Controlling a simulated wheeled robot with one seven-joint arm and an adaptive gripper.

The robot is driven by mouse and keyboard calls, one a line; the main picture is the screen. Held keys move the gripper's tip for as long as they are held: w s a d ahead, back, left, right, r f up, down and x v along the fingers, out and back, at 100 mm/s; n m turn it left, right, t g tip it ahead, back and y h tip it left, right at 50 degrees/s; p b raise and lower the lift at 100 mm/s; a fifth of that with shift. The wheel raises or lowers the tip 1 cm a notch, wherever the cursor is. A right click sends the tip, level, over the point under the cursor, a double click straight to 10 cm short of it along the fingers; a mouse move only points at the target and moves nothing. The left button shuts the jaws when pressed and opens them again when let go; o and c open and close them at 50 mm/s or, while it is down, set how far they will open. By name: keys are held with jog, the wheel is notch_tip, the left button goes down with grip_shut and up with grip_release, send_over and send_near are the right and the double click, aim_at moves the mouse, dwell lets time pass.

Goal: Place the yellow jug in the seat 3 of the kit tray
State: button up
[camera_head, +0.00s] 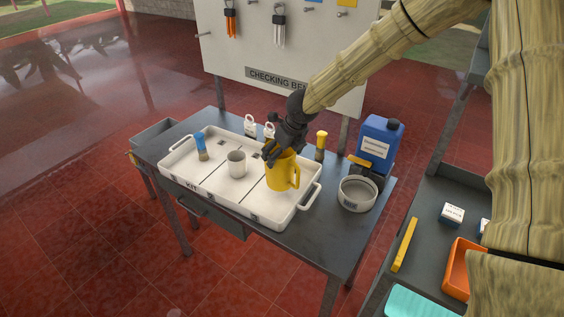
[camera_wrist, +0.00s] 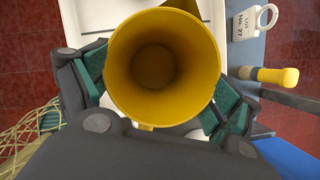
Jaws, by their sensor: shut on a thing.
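The yellow jug (camera_head: 282,174) is upright over the right-hand compartment of the white kit tray (camera_head: 232,204). I cannot tell whether its base touches the tray floor. A "3" mark appears on the tray's front rim below that compartment. My gripper (camera_head: 272,152) is shut on the jug near its rim. In the wrist view the jug's open mouth (camera_wrist: 163,68) faces the camera and looks empty, with green-padded fingers on both sides. The jug's handle points right in the head view. The jug hides part of the compartment.
A white cup (camera_head: 236,163) stands in the middle compartment and a blue-topped item (camera_head: 201,145) in the left one.

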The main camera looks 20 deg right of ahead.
notch_tip(320, 180, down, 3)
jog(key=shift+s+f, duration=0.1)
jog(key=shift+s, duration=0.05)
jog(key=shift+w+d+f, duration=0.1)
jog(key=shift+w+f, duration=0.15)
jog(key=shift+f, duration=0.1)
jog(key=shift+s, duration=0.15)
jog(key=o, duration=0.9)
jog(key=shift+o, duration=1.1)
jog(key=shift+f, duration=0.1)
